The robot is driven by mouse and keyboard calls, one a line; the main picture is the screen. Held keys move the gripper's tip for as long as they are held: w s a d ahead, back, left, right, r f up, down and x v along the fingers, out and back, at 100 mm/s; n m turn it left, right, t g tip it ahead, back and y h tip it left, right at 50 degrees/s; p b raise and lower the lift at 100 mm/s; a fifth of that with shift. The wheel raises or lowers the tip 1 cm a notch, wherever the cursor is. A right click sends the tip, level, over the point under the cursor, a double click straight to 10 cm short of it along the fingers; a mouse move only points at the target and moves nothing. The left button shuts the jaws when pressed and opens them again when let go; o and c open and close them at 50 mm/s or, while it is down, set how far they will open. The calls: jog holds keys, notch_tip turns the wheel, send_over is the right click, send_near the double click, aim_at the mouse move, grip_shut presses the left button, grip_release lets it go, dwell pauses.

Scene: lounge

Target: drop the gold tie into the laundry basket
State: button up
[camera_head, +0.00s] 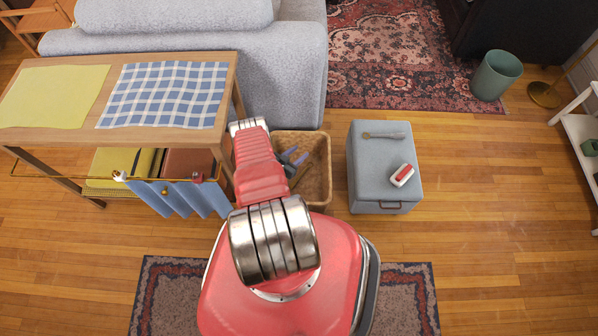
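The laundry basket looks to be the tan wicker bin (318,158) on the floor, just right of the wooden table. My red arm reaches over its left side. Small blue-grey parts, apparently my gripper (293,160), show over the basket opening; they are too small and partly hidden by the arm to tell if they are open or shut. I cannot make out the gold tie for certain. A small gold-coloured bit (165,191) shows by the brass rail under the table, and a thin tan strip shows inside the basket; I cannot tell what either is.
The table (170,137) bears a yellow cloth (50,97) and a checked cloth (163,95). Blue cloth (180,199) hangs on its front rail. A grey-blue box (372,180) with a red-white brush (402,175) stands right of the basket. A grey sofa (285,75) is behind.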

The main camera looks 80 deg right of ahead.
jog(key=shift+r, duration=0.1)
notch_tip(320, 180, up, 10)
dwell(1.1)
jog(key=shift+s, duration=0.2)
dwell(0.9)
